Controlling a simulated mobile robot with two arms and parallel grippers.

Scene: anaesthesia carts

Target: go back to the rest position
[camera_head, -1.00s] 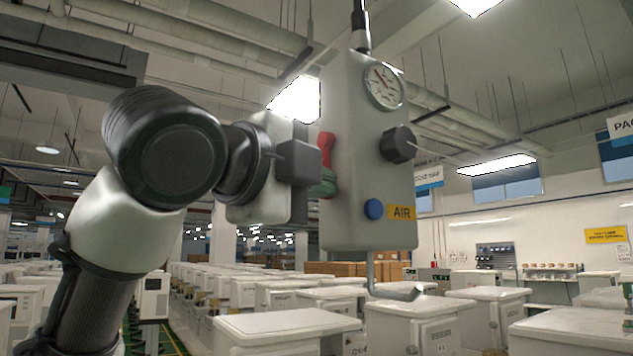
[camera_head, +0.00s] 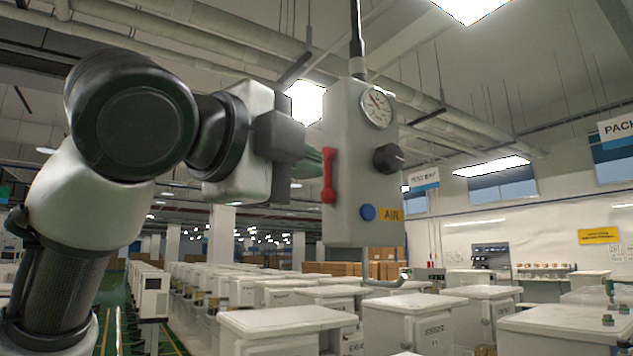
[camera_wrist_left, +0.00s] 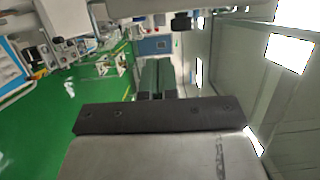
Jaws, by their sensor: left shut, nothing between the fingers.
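My left arm comes in from the left in the head view. Its gripper (camera_head: 304,167) is beside the left face of a hanging grey air box (camera_head: 352,215), near the red handle (camera_head: 328,175), with a small gap showing. In the left wrist view the fingers (camera_wrist_left: 157,82) are together with nothing between them. My right gripper is in neither view now.
Rows of white carts (camera_head: 287,322) fill the floor below and beyond the box. Brown boxes (camera_head: 330,268) stand farther back. The left wrist view shows open green floor (camera_wrist_left: 85,95) and white equipment (camera_wrist_left: 65,18) at the upper left.

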